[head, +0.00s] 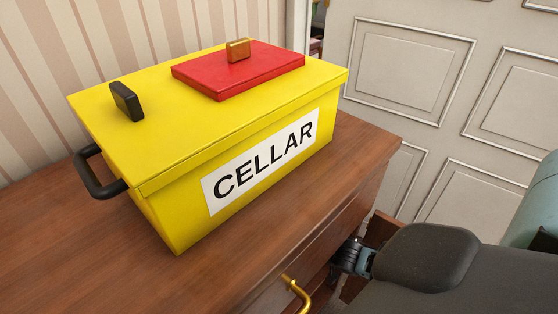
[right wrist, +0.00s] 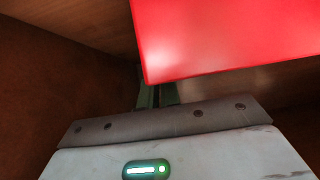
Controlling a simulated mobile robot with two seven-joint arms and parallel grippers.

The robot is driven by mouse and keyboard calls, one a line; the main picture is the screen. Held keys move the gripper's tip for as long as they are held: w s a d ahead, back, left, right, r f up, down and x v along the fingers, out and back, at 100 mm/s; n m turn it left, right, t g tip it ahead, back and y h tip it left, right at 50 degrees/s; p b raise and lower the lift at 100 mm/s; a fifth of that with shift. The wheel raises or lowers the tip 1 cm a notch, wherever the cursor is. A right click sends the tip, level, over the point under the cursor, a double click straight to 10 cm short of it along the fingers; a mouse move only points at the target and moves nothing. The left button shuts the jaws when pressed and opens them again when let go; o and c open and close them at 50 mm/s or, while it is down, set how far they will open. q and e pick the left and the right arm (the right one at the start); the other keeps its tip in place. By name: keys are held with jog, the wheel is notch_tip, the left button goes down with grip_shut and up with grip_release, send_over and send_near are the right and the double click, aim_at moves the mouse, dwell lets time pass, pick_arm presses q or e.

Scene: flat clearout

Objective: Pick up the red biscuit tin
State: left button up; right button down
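In the right wrist view, a plain, glossy red thing (right wrist: 235,35) with straight edges fills the upper right, close to the camera. It may be the red biscuit tin, but only part of it shows. My right gripper (right wrist: 155,92) has dark fingers close together at the red thing's lower left edge, their tips hidden behind it; I cannot tell whether they hold anything. In the head view, my right arm reaches to the dresser's open front, with the gripper (head: 350,257) partly hidden there. A flat red piece (head: 240,72) with a gold knob lies on the yellow box. My left gripper is out of view.
The yellow box (head: 165,192) labelled CELLAR, with black handles, stands on the wooden dresser (head: 75,265). A brass handle (head: 296,292) is on the dresser's front. Brown wooden walls (right wrist: 60,80) surround my right gripper closely. A panelled door (head: 410,70) stands behind.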

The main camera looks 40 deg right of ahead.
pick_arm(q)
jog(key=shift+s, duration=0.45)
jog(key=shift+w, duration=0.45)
pick_arm(e)
jog(key=shift+r, duration=0.1)
